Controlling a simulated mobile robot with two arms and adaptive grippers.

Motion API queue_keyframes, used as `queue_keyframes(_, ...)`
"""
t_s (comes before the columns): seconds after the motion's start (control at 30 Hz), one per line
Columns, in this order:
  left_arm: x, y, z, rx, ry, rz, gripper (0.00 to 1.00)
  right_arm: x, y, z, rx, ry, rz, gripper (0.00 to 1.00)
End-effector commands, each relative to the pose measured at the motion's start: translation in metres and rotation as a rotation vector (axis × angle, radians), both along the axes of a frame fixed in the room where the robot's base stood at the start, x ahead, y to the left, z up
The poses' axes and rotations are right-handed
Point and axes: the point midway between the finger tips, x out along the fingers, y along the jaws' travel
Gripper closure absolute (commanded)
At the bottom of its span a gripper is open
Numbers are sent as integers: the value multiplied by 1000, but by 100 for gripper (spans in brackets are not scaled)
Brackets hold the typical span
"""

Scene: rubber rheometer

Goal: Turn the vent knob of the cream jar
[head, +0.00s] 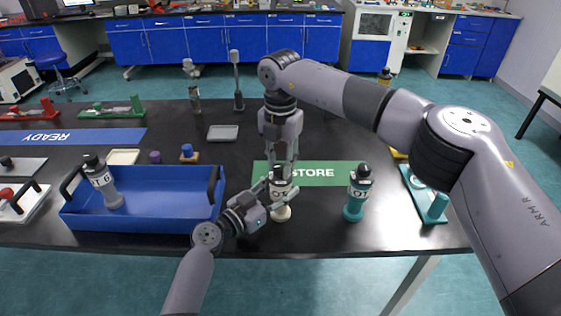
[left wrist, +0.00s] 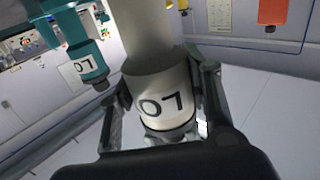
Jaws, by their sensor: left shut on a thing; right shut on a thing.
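The cream jar (head: 281,213) stands upright on the black table at the front edge of the green STORE mat (head: 318,173). In the left wrist view the cream jar (left wrist: 152,70) appears upside down, with its white label and a dark ring near its top. My left gripper (head: 280,194) is shut around the jar's labelled upper body from the left. My right gripper (head: 281,167) comes down from above and is shut at the jar's top. The vent knob is hidden between its fingers, so I cannot tell its angle.
A teal jar (head: 354,205) stands close to the right. A blue tray (head: 150,218) on the left holds a grey jar (head: 102,180). A teal-based stand (head: 428,200) is at the right edge.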

Motion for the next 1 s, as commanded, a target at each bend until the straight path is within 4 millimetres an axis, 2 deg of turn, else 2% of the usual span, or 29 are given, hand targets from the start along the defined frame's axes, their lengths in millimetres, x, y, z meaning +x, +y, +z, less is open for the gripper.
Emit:
queue_keyframes(0.4,0,0,-1,1,2,0,88,1,-1,1,-1,-3,-265,100)
queue_keyframes(1.0,0,0,-1,1,1,1,88,1,-1,1,-1,-3,-337,100)
